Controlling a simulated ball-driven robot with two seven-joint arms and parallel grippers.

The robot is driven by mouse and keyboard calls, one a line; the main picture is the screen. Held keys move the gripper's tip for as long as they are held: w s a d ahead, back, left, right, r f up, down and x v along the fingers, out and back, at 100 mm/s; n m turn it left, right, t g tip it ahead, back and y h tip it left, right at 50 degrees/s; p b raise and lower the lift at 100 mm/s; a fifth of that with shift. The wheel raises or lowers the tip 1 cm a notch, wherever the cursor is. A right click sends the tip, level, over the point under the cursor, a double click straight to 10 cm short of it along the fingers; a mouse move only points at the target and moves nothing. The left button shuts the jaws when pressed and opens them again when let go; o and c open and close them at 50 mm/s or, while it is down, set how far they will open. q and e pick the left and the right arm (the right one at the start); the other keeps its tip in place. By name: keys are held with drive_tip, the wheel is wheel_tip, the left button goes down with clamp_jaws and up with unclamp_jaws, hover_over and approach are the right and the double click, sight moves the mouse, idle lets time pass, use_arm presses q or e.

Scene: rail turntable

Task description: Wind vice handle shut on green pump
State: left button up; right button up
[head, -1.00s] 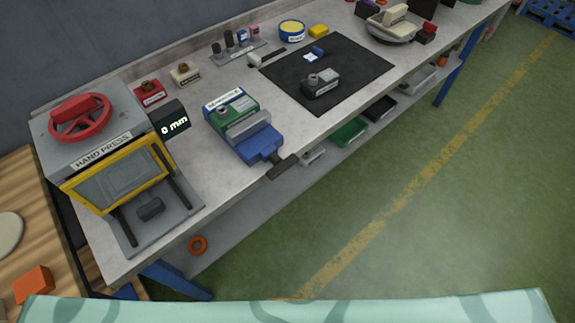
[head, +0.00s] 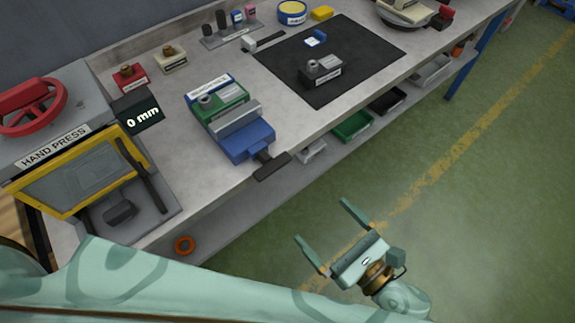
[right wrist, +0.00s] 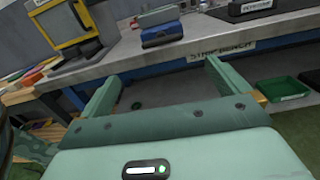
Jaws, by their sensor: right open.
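The blue vice (head: 246,141) stands at the bench's front edge in the head view. Its dark handle (head: 272,166) sticks out past the edge. The green pump (head: 222,107) sits in the vice, behind the grey jaw plate (head: 235,121); I cannot tell how tightly it is gripped. The vice also shows in the right wrist view (right wrist: 161,33), beyond my fingers. My right gripper (head: 328,232) is open and empty over the floor, in front of and below the bench edge, apart from the handle. My left gripper is not in view.
The hand press (head: 62,150) stands left of the vice, with a display reading 0 mm (head: 140,115). A black mat (head: 370,60) with a grey pump (head: 322,72) lies to the right. Bins (head: 352,126) sit on the shelf below. The floor in front is clear.

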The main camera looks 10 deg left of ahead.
sight(276, 170)
drive_tip(key=p+x, duration=0.1)
drive_tip(key=x, duration=1.5)
drive_tip(key=shift+w+a, duration=0.15)
drive_tip(key=shift+w, duration=0.05)
drive_tip(key=c, duration=0.8)
